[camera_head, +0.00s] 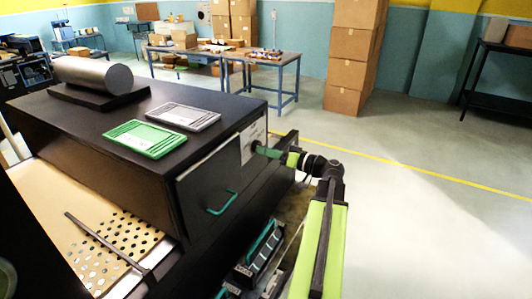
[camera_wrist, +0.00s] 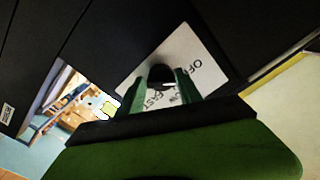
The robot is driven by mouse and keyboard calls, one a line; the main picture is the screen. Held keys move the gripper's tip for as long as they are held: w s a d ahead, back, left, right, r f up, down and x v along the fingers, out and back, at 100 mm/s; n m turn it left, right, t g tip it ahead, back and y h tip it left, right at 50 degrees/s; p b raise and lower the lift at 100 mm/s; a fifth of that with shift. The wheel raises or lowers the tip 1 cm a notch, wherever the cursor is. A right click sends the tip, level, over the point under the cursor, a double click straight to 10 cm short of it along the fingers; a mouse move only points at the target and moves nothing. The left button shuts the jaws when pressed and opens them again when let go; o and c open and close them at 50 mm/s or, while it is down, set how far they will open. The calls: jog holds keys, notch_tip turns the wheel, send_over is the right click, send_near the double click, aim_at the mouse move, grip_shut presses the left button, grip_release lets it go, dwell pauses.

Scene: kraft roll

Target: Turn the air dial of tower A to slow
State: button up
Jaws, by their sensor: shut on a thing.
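The black air dial (camera_wrist: 161,70) sits on a white label plate (camera_wrist: 200,62) on the side of a dark cabinet (camera_head: 110,150). My gripper (camera_wrist: 160,84) has its two green fingers on either side of the dial and is shut on it. "OFF" and "FAST" are readable on the plate; other lettering is partly hidden by the fingers. The dial's pointer direction cannot be told. In the head view my gripper (camera_head: 262,150) reaches the plate (camera_head: 252,139) from the right, and the dial is mostly hidden. No letter naming the tower is readable.
A green tray (camera_head: 146,138), a grey tray (camera_head: 183,117) and a grey roll (camera_head: 95,73) lie on the cabinet top. A teal handle (camera_head: 222,203) sticks out below the plate. A perforated plate (camera_head: 90,245) is at the lower left. The floor to the right is clear.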

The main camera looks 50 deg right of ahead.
jog(key=shift+r, duration=0.2)
jog(key=m, duration=0.5)
jog(key=shift+d+r, duration=0.1)
grip_shut()
jog(key=m, duration=0.6)
jog(key=shift+m, duration=0.3)
jog(key=o, duration=1.4)
grip_release()
jog(key=shift+c, duration=0.2)
jog(key=v, duration=1.7)
jog(key=shift+s, duration=0.3)
